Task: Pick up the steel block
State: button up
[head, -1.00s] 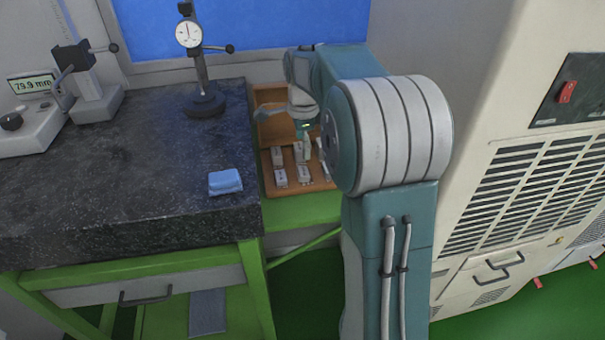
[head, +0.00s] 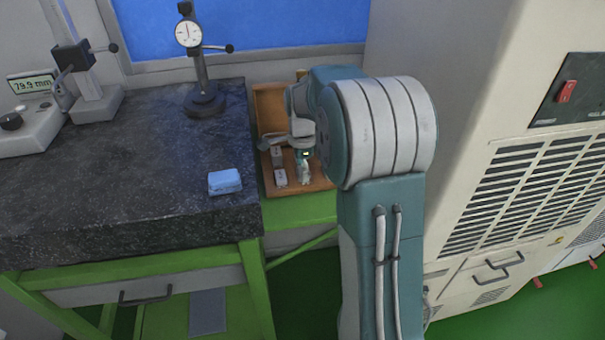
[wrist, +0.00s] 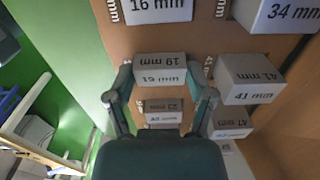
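Several grey steel blocks with millimetre labels stand in a brown wooden case (head: 318,184). In the wrist view, the block marked 19 mm (wrist: 160,68) is between the fingertips of my gripper (wrist: 159,75). The fingers are apart, one on each side of it, with a narrow gap seeming to show. A smaller block (wrist: 163,111) sits nearer, between the finger bases. Blocks marked 41 mm (wrist: 250,80) and 16 mm (wrist: 157,8) are to the right and beyond. In the head view, my gripper (head: 304,168) is down among the blocks, partly hidden by my arm.
A block marked 34 mm (wrist: 277,14) stands at the far right. A dark granite table (head: 120,170) is left of the case, with a blue cloth (head: 225,182) and a dial gauge stand (head: 204,100). A beige cabinet (head: 470,130) stands close on the right.

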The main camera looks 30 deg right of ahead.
jog(key=c, duration=0.4)
